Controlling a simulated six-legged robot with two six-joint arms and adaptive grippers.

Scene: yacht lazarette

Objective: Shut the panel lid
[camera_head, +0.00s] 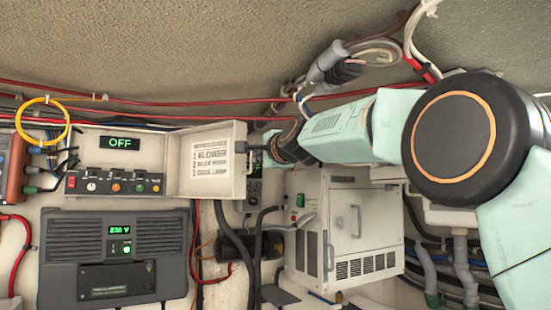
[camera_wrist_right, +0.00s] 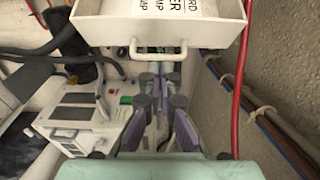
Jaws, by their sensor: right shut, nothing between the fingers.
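The panel lid (camera_head: 207,181) is a pale, shallow-rimmed cover that stands open to the right of the panel box (camera_head: 82,141). A printed label is on its inner face. In the right wrist view the lid (camera_wrist_right: 112,33) fills the top, with its pale bar handle (camera_wrist_right: 158,55) below it. My right gripper (camera_head: 262,148) is at the lid's right edge, where the handle is; it is shut and empty. In the wrist view its fingers (camera_wrist_right: 154,82) are close together just below the handle; I cannot tell whether they touch it. My left gripper is not in view.
The panel box has an OFF display (camera_head: 121,143) and a row of coloured switches (camera_head: 113,185). A dark charger unit (camera_head: 112,260) is mounted below. A white cabinet (camera_head: 345,230) stands right of the lid. Cables hang below the lid, and red lines (camera_head: 190,103) run above.

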